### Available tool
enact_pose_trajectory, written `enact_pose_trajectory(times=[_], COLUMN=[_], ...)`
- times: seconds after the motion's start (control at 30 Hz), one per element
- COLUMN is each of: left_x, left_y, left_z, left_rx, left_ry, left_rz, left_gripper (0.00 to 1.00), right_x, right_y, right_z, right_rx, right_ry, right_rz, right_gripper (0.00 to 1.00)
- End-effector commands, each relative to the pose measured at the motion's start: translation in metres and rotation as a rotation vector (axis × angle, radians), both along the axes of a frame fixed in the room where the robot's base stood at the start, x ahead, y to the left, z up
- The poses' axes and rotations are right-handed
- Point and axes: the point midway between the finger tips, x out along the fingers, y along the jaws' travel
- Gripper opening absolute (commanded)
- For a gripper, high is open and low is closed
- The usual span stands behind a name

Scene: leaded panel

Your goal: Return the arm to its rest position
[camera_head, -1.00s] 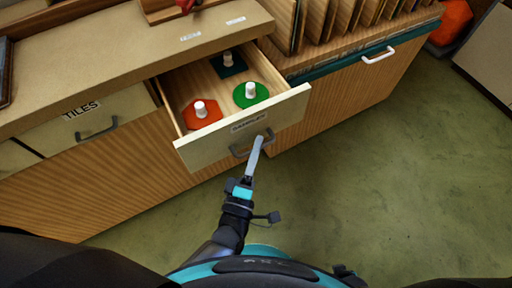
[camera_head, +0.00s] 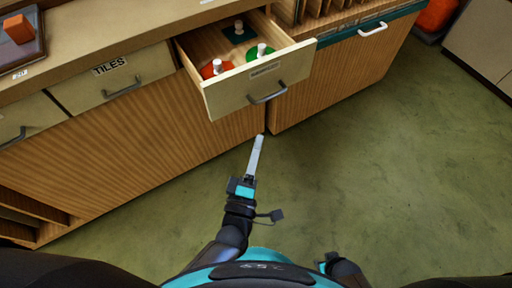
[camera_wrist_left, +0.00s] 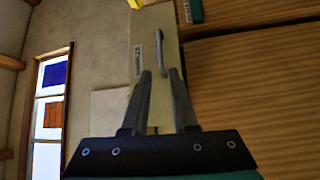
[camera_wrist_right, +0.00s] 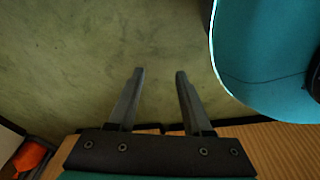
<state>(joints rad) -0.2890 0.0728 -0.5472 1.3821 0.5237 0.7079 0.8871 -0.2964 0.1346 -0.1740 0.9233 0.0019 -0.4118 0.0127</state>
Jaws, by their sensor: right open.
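My left gripper (camera_head: 258,142) points forward over the floor, in front of and below the open drawer. Its two fingers stand apart with nothing between them in the left wrist view (camera_wrist_left: 160,74). The cream front of the drawer (camera_head: 225,97) lies beyond the fingers, and its grey handle (camera_head: 268,94) is apart from them. My right gripper is open and empty in the right wrist view (camera_wrist_right: 160,72), above green floor. In the head view only a small part of the right arm shows at the bottom, and its fingers cannot be made out.
The open drawer holds red, green (camera_head: 261,53) and dark pieces with white knobs. A closed drawer labelled TILES (camera_head: 112,80) is to its left. An orange block (camera_head: 18,28) sits on the counter at far left. The green floor (camera_head: 400,170) is clear at right.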

Motion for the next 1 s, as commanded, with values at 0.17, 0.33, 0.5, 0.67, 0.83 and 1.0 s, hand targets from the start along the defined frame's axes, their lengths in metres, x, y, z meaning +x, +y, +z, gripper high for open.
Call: enact_pose_trajectory(times=[0.17, 0.33, 0.5, 0.67, 0.83, 1.0], left_x=[0.0, 0.0, 0.0, -0.008, -0.049, -0.122], left_y=[0.0, 0.0, 0.001, 0.013, 0.059, 0.123], left_z=[0.0, 0.0, -0.006, -0.065, -0.174, -0.26], left_rx=[0.0, 0.0, 0.029, 0.299, 0.779, 1.178], left_ry=[0.0, 0.0, 0.013, 0.141, 0.395, 0.655], left_rz=[0.0, 0.0, -0.004, -0.057, -0.208, -0.432], left_gripper=[0.27, 0.27, 0.27, 0.27, 0.27, 0.27], right_x=[0.0, 0.0, 0.0, -0.004, -0.016, -0.027], right_y=[0.0, 0.0, 0.0, -0.002, -0.01, -0.015], right_z=[0.0, 0.0, 0.001, 0.001, -0.001, -0.001], right_rx=[0.0, 0.0, 0.0, 0.0, -0.008, -0.012], right_ry=[0.0, 0.0, -0.001, -0.003, 0.004, 0.007], right_rz=[0.0, 0.0, 0.0, 0.0, 0.0, 0.0], right_gripper=[0.5, 0.5, 0.5, 0.5, 0.5, 0.5])
